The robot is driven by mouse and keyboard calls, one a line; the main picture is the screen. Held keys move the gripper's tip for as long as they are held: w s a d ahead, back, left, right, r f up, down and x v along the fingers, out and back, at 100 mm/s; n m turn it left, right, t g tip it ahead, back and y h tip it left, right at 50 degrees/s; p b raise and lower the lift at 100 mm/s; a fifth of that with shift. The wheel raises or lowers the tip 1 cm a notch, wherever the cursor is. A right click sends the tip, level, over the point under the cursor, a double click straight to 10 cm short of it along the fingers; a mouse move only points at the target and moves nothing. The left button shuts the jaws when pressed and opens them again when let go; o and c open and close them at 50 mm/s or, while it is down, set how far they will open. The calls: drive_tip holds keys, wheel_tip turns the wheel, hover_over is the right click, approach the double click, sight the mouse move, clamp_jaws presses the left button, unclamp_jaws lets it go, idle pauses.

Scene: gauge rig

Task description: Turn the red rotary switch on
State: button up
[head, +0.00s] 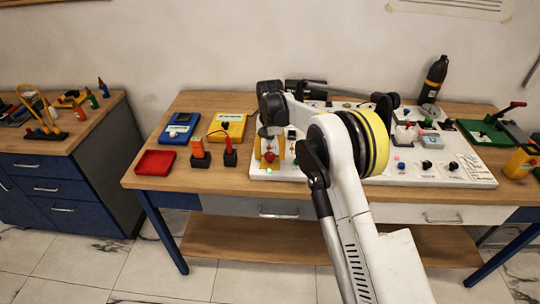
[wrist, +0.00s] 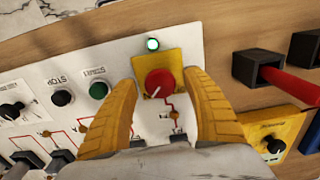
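The red rotary switch (wrist: 159,83) sits on a yellow plate (wrist: 172,60) on the white panel in the wrist view. A pale mark shows on its knob; I cannot tell which setting it marks. A lamp (wrist: 152,44) beside the plate glows pale green. In the head view the switch (head: 270,156) shows small between the fingers, near the panel's left edge, partly hidden by my arm.
STOP (wrist: 62,98) and green (wrist: 98,90) buttons lie left of the left finger. A black socket with a red bar (wrist: 290,82) and a yellow box (wrist: 272,135) lie to the right. A red tray (head: 155,162) and blue meter (head: 180,128) stand on the table's left.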

sight(271, 155)
wheel_tip(271, 155, up, 12)
idle(0.5)
drive_tip(key=s+d+r+t+b, duration=0.1)
drive_tip(key=s+d+r+t, duration=0.2)
drive_tip(key=s+d+r, duration=1.1)
drive_tip(key=s+d+f+t, duration=0.1)
drive_tip(key=s+d+f, duration=0.1)
drive_tip(key=s, duration=0.6)
drive_tip(key=s+d+f+t, duration=0.1)
drive_tip(key=s+d+f, duration=0.2)
drive_tip(key=s, duration=0.5)
drive_tip(key=s+d+f+t, duration=0.2)
drive_tip(key=s+f, duration=0.1)
drive_tip(key=s, duration=0.6)
drive_tip(key=shift+d+f+n+b, duration=0.3)
drive_tip(key=shift+f+b, duration=0.05)
drive_tip(key=shift+b, duration=0.05)
